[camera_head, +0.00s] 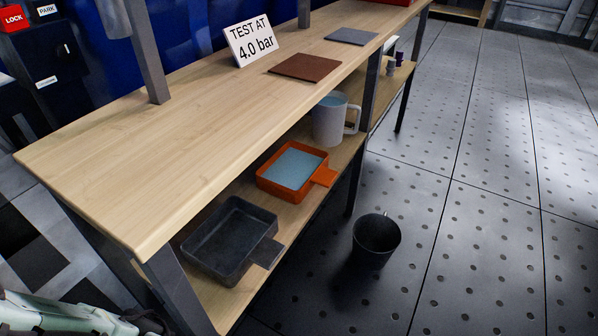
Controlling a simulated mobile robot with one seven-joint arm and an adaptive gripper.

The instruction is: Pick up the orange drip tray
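The orange drip tray (264,181) sits on the lower shelf of the wooden bench, in the middle of the picture. It is a shallow rectangular tray with a flat tab handle (325,177) on its right side, reaching toward the shelf's open front edge. Its inside shows a flat light-blue surface; I cannot tell whether this is liquid or a lining. Nothing covers the tray from this view. Part of my pale arm shows at the bottom left corner, apart from the tray. My gripper's fingers cannot be made out.
A dark tray (216,270) stands nearer on the same shelf, and a grey jug (328,124) stands behind the orange tray. The bench top (180,135) overhangs the shelf. A black bucket (376,240) stands on the floor by a bench leg (356,185). The floor to the right is clear.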

